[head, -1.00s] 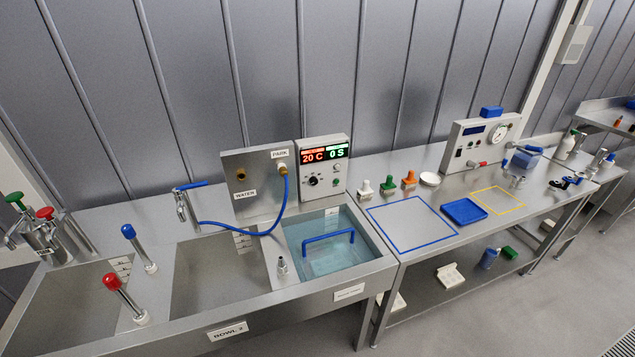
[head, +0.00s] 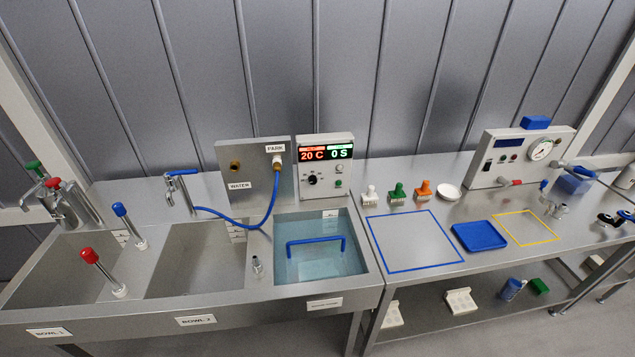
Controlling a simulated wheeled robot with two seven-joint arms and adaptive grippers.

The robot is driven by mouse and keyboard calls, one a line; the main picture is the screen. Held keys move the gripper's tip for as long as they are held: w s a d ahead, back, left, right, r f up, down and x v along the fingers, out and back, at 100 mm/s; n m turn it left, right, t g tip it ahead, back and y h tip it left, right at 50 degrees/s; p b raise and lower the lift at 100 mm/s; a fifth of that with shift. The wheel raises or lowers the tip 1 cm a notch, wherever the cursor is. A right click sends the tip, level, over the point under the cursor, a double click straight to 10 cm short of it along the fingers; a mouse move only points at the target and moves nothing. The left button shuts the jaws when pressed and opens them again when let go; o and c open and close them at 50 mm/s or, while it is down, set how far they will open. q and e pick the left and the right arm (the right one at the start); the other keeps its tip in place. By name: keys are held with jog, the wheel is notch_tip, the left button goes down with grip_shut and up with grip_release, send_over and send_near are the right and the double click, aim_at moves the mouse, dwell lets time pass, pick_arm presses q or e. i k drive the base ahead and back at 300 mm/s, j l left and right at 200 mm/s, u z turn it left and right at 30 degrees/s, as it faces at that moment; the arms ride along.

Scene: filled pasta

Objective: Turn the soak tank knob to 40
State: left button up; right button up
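The soak tank (head: 361,262) is the water-filled basin at the right end of the sink unit, with a blue handle (head: 316,242) across it. Behind it stands a control box (head: 310,141) whose display (head: 325,153) reads 20 C in red and 0 S in green. A small black knob (head: 312,180) sits on the lower left of its face; its pointer setting is too small to read. Small buttons sit to the right of the knob. Neither of my grippers is in view.
A panel marked PARK and WATER (head: 235,160) with a blue hose (head: 235,221) stands left of the control box. Red (head: 90,256) and blue (head: 120,210) topped levers rise from the sink. The right table holds a blue tray (head: 479,235), coloured fittings and a gauge box (head: 480,165).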

aim_at(312, 180)
jog(key=i+l+u, duration=0.25)
jog(key=l, duration=0.6)
jog(key=l+u, duration=0.2)
jog(key=l, duration=0.65)
jog(key=k, duration=0.05)
